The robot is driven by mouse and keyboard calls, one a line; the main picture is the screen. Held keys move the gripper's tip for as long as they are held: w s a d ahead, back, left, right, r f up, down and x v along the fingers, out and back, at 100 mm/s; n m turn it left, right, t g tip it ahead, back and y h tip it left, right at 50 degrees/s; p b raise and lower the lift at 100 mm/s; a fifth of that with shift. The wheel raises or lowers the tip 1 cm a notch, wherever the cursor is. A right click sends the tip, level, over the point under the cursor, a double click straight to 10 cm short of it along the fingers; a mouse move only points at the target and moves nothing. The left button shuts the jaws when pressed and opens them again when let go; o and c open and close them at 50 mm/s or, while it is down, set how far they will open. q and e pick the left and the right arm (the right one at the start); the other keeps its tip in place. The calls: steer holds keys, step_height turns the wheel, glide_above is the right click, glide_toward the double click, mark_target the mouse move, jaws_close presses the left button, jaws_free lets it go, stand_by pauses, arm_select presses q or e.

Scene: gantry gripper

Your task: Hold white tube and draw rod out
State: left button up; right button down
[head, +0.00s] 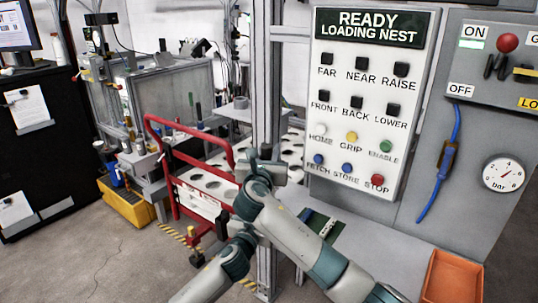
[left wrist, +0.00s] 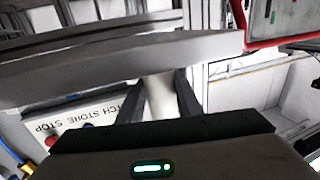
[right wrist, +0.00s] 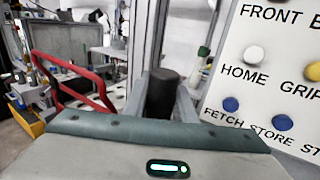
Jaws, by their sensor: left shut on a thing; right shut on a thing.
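In the left wrist view a white tube (left wrist: 159,97) stands between the fingers of my left gripper (left wrist: 164,95), which is shut on it. In the right wrist view a dark rod (right wrist: 162,91) stands between the fingers of my right gripper (right wrist: 163,98), which is shut on it. In the head view my right gripper (head: 262,166) is beside the grey post, left of the button panel. My left gripper is mostly hidden there behind the right arm. I cannot tell how much of the rod is inside the tube; the joint is hidden.
A white button panel (head: 365,110) stands close on the right, with a grey upright post (head: 266,80) beside it. A red-framed rack (head: 172,185) with round holes is at the left. An orange tray (head: 452,278) lies at the lower right. Floor is clear at the lower left.

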arm_select(q)
steer(key=shift+f, duration=0.1)
arm_select(e)
steer(key=shift+r, duration=0.35)
steer(key=shift+r, duration=1.3)
steer(key=shift+r, duration=0.1)
steer(key=shift+r, duration=1.4)
steer(key=shift+r, duration=0.1)
steer(key=shift+r, duration=1.35)
